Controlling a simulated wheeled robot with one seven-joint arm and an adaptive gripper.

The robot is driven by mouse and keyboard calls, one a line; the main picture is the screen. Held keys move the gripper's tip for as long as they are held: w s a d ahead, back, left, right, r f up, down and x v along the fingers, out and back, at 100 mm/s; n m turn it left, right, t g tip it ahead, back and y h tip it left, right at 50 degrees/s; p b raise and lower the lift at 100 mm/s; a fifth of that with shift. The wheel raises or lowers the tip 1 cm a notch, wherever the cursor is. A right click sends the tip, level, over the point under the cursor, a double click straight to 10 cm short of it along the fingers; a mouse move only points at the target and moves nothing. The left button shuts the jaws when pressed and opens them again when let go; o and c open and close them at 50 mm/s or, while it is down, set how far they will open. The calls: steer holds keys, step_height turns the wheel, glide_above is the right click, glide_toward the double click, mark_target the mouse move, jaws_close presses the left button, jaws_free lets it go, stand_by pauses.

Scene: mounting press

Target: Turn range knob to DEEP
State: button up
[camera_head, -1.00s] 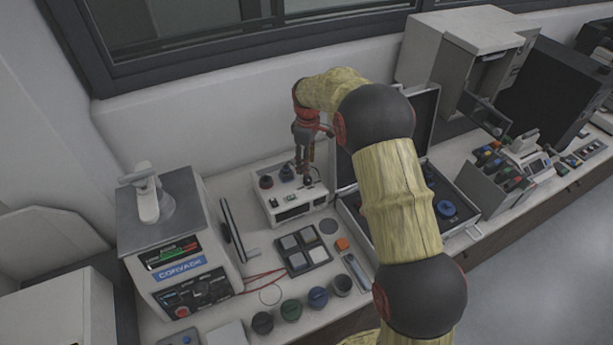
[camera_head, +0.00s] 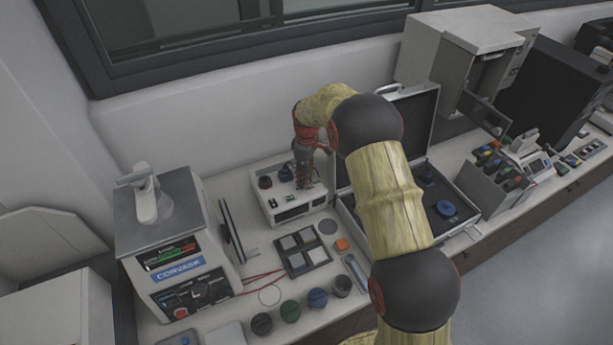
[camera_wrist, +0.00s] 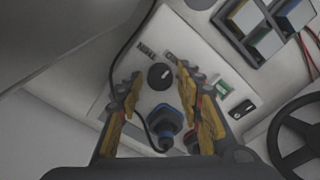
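A white instrument box (camera_head: 277,213) stands on the bench, left of the open case. In the wrist view its panel (camera_wrist: 178,52) carries a black round knob (camera_wrist: 160,76) with a white mark; printed labels beside it are too blurred to read surely. My gripper (camera_wrist: 159,77) is open, with yellow-padded fingers on either side of the knob. I see a gap between the fingers and the knob; depth is hard to judge. In the head view my gripper (camera_head: 305,183) is low over the box's right side and hides that knob.
A blue plug (camera_wrist: 165,119) with a black cable sits near the knob, between my fingers. A green display (camera_wrist: 223,88) and black switch (camera_wrist: 242,109) lie to its right. The open case (camera_head: 466,226) is close on the right; a button pad (camera_head: 304,250) lies in front.

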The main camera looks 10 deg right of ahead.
jaws_close()
stand_by(0.5)
steer(key=m+p, duration=0.1)
steer(key=m, duration=0.4)
steer(key=shift+r+m, duration=0.1)
steer(key=shift+m, duration=0.3)
steer(key=m, duration=0.5)
steer(key=shift+m+p, duration=0.35)
steer(key=shift+m, duration=0.05)
steer(key=shift+o, duration=1)
jaws_free()
steer(key=shift+o, duration=0.3)
